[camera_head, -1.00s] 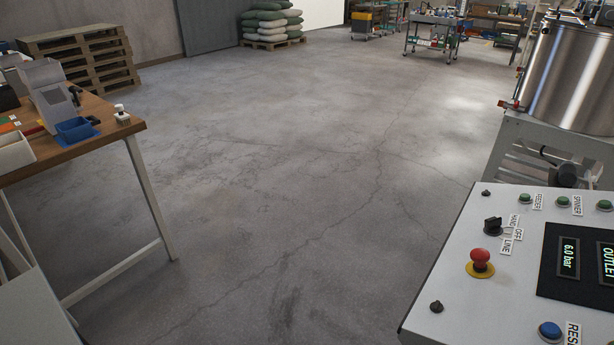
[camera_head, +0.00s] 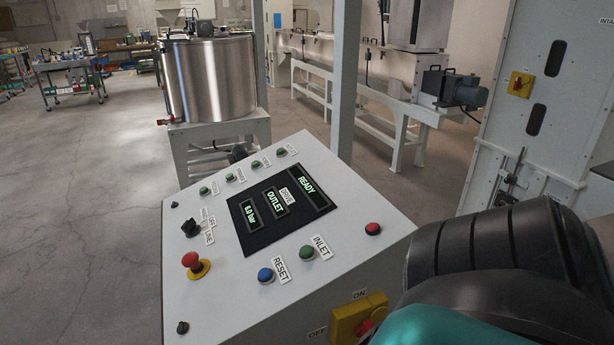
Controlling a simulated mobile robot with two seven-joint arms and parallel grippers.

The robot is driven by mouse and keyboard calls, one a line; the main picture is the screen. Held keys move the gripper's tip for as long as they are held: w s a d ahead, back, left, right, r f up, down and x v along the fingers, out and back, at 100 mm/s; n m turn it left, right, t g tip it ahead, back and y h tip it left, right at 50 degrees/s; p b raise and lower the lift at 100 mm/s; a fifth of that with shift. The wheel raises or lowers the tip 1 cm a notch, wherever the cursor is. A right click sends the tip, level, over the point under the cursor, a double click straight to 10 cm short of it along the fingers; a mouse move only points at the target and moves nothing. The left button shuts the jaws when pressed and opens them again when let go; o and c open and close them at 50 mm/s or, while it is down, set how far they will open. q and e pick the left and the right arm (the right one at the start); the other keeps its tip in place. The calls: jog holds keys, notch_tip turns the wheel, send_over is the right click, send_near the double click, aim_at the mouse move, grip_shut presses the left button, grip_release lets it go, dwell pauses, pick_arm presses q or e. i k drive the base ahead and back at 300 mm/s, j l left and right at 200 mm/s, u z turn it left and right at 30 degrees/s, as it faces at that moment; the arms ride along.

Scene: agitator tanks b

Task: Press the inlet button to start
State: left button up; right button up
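The green inlet button (camera_head: 306,252) sits on the lower part of the sloping control panel (camera_head: 225,297), beside a white label reading INLET. To its left is the blue reset button (camera_head: 265,275) with a RESET label. The panel's dark display (camera_head: 280,209) shows READY, OUTLET and 6.0 bar. A dark and teal arm part of mine fills the lower right corner, right of the panel. Neither of my grippers shows.
A red mushroom button (camera_head: 191,262) and a black selector (camera_head: 190,228) are on the panel's left. A yellow ON/OFF switch (camera_head: 357,318) is on its front. A steel tank (camera_head: 210,78) and a grey post (camera_head: 345,80) stand behind. Open floor lies left.

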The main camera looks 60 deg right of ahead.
aim_at(306, 251)
jog(key=z, duration=1.8)
jog(key=i+j, duration=0.05)
